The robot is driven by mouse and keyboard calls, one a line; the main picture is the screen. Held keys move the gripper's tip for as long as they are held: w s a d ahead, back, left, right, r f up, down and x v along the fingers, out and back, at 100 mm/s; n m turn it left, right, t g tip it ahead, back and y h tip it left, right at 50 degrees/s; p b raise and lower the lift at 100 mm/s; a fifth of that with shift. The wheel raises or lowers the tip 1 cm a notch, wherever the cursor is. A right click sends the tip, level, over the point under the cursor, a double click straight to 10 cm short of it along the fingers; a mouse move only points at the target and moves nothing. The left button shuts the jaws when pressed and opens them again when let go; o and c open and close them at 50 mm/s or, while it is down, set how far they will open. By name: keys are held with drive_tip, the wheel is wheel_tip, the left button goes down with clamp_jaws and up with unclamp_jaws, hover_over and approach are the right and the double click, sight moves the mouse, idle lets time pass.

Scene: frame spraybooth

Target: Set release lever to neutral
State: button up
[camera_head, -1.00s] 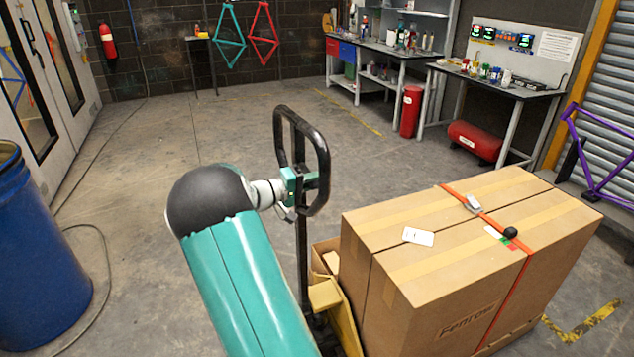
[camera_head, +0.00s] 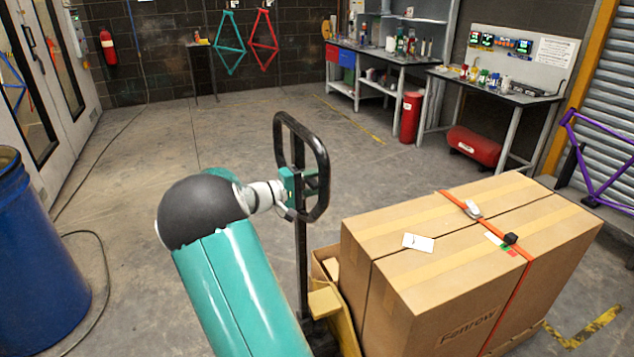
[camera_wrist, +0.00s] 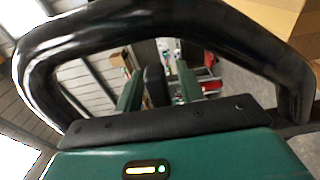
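A yellow pallet jack (camera_head: 325,301) stands in front of me with a black loop handle (camera_head: 320,165) on an upright dark shaft. My gripper (camera_head: 312,182) is at the handle's loop, partly hidden by its rim. In the wrist view the loop handle (camera_wrist: 160,14) arches around my gripper (camera_wrist: 159,88). Its two green fingers are apart, reaching through the loop. A dark upright piece (camera_wrist: 155,86), possibly the release lever, shows between them, closer to the left finger, with a gap to the right one. I cannot tell whether it touches. The lever is not distinct in the head view.
A large strapped carton (camera_head: 460,265) sits on the pallet jack at the right. A blue drum (camera_head: 38,265) stands at the left, with a cable on the floor. Workbenches (camera_head: 400,58) line the back. The floor between is clear.

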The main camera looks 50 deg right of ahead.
drive_tip(key=v, duration=1.3)
drive_tip(key=shift+w+a, duration=0.2)
drive_tip(key=shift+a, duration=0.15)
drive_tip(key=s+a+r+n+t+y, duration=0.1)
drive_tip(key=s+a+t+y, duration=0.3)
drive_tip(key=a, duration=0.8)
drive_tip(key=s+a+r+n+t+y, duration=0.1)
drive_tip(key=s+a+n+t+y, duration=0.1)
drive_tip(key=s+a+t+y, duration=0.3)
drive_tip(key=s+a+r+n+t+y, duration=0.1)
drive_tip(key=s+a+t+y, duration=0.3)
drive_tip(key=a, duration=1.5)
drive_tip(key=s+n+y, duration=0.1)
drive_tip(key=s+y, duration=0.2)
drive_tip(key=s, duration=0.3)
drive_tip(key=shift+s+a, duration=0.15)
drive_tip(key=shift+a, duration=0.2)
